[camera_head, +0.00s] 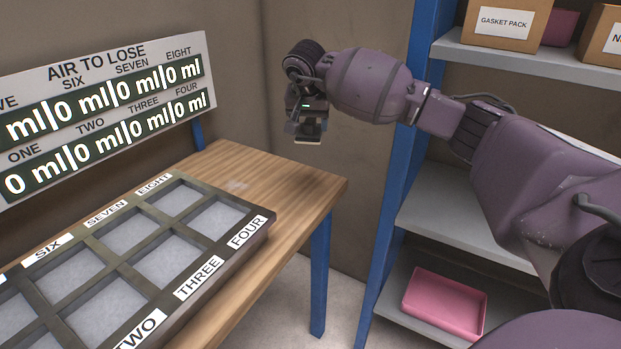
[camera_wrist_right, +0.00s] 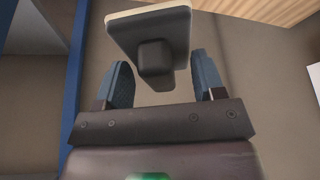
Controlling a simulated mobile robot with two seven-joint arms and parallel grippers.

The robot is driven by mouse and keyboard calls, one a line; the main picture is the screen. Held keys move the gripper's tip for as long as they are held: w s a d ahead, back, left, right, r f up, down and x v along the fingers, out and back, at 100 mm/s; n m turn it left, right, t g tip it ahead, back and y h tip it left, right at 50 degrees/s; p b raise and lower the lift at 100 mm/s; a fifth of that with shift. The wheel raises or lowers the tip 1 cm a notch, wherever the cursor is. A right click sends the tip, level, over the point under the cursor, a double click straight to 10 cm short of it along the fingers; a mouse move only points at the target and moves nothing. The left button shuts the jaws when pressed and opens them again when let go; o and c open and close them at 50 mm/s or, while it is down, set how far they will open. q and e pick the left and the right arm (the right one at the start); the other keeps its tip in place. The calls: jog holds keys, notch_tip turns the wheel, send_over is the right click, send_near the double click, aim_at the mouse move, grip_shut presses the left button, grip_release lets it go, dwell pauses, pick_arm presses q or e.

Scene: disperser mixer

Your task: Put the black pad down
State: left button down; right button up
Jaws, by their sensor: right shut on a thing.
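My right gripper (camera_head: 306,122) is shut on the black pad (camera_head: 308,139) and holds it in the air above the back right end of the wooden table. In the right wrist view, the pad (camera_wrist_right: 148,22) is a dark plate with a pale cream face and a dark knob on its back. The knob sits between the two blue-grey fingers of my right gripper (camera_wrist_right: 161,60). In the head view the pad is small and partly hidden by the gripper. My left gripper is not in view.
A dark tray (camera_head: 262,226) with several labelled compartments lies on the wooden table (camera_head: 290,186). The table's back right end is bare. A sign (camera_head: 105,105) with readings stands behind. A blue-framed shelf (camera_head: 455,222) at right holds boxes and a pink bin (camera_head: 445,303).

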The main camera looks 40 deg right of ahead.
notch_tip(320, 180, down, 10)
jog(key=shift+f+b, duration=0.2)
jog(key=shift+b, duration=0.2)
jog(key=shift+f, duration=0.6)
notch_tip(320, 180, down, 4)
jog(key=shift+r+b, duration=0.1)
jog(key=shift+b, duration=0.2)
jog(key=shift+r, duration=0.15)
jog(key=o, duration=0.8)
jog(key=shift+f, duration=0.2)
jog(key=shift+o, duration=0.2)
